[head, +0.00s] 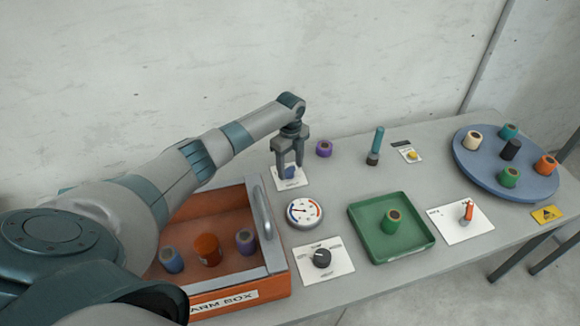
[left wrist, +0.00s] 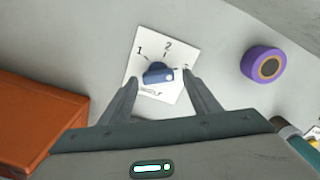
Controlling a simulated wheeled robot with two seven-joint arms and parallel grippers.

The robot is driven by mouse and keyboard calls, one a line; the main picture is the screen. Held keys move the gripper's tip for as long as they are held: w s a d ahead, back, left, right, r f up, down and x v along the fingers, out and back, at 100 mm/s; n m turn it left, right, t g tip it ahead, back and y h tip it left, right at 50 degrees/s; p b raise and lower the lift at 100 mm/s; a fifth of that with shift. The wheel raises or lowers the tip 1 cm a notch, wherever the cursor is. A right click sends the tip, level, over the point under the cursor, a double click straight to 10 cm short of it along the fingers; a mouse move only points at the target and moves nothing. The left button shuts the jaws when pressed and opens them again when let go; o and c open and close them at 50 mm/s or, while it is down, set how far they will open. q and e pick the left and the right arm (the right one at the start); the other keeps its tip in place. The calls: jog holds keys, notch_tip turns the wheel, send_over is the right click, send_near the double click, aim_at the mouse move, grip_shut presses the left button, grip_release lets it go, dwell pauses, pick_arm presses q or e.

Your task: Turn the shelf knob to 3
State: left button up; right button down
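The shelf knob (left wrist: 158,73) is a small blue knob on a white card (left wrist: 175,45) marked 1 and 2, with a third mark at the right mostly hidden by a fingertip. The knob's long side lies roughly across the card, its right end toward that third mark. My left gripper (left wrist: 160,78) points down over the card, one finger on each side of the knob, with gaps between the fingers and the knob. In the head view the left gripper (head: 291,172) stands over the same card (head: 292,183) and largely hides the knob. My right gripper is not in view.
An orange box (head: 240,304) with spools stands left of the card. A purple spool (head: 324,148) is close by at the right. A gauge (head: 305,212), another knob card (head: 340,262) and a green tray (head: 365,243) lie nearer the front.

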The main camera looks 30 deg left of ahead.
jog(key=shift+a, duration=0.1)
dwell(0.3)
pick_arm(q)
jog(key=shift+r, duration=0.7)
notch_tip(320, 180, up, 9)
jog(key=b, duration=0.2)
notch_tip(320, 180, up, 7)
jog(key=b, duration=0.1)
send_over(290, 169)
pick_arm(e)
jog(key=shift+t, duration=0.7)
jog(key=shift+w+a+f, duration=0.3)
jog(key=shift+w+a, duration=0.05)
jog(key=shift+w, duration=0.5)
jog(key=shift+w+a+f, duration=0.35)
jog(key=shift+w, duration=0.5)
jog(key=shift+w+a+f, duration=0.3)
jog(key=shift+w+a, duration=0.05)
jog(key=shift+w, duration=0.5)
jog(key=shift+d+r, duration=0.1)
